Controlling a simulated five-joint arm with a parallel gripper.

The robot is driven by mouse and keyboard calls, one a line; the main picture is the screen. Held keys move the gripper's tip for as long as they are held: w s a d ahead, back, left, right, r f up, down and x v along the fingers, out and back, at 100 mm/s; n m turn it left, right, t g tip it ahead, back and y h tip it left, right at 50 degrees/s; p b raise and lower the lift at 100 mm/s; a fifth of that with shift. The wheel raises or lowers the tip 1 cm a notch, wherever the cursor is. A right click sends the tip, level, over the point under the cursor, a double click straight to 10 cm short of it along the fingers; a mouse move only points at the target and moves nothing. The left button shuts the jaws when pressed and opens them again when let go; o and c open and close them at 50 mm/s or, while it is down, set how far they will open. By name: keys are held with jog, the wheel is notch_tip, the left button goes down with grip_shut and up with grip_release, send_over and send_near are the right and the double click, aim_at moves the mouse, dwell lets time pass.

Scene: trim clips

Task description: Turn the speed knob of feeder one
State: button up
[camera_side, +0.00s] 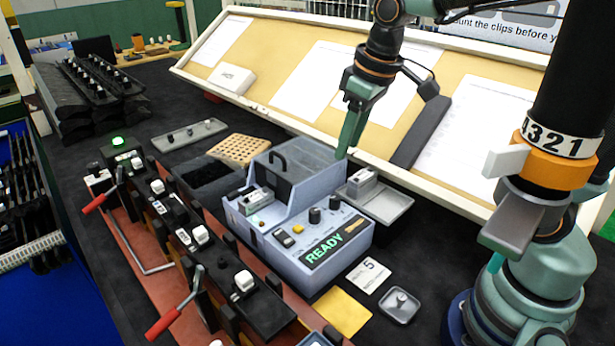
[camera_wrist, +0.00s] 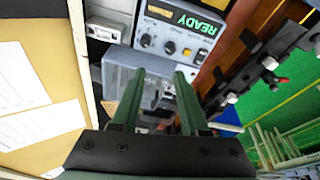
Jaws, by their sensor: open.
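A grey-blue feeder (camera_side: 282,258) stands in the middle of the bench, with a lit READY display (camera_side: 335,245) on its sloped front panel. Two dark round knobs show on that panel, one left (camera_side: 315,215) and one right (camera_side: 335,202). Their labels are too small to read in the side view, so I cannot tell which is the speed knob. The wrist view shows the panel upside down, with dark knobs (camera_wrist: 146,40) beyond the fingertips. My gripper (camera_wrist: 159,73) is open and empty. In the side view its fingers (camera_side: 346,148) point down above the feeder's clear-walled hopper, apart from the knobs.
A grey tray (camera_side: 388,207) holding a small device sits right of the feeder. A rail with clamps and red-handled levers (camera_side: 165,322) runs along its left. A yellow card (camera_side: 342,312), a number card (camera_side: 369,276) and a small metal dish (camera_side: 400,305) lie in front. A tilted board stands behind.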

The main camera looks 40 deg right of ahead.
aim_at(314, 210)
jog(key=w+a+f+n+g, duration=0.3)
jog(key=w+f, duration=0.1)
jog(key=w, duration=0.1)
notch_tip(314, 210, down, 12)
jog(key=shift+f, duration=0.2)
dwell(0.4)
jog(key=shift+w, duration=0.1)
grip_shut()
jog(key=shift+m, duration=0.4)
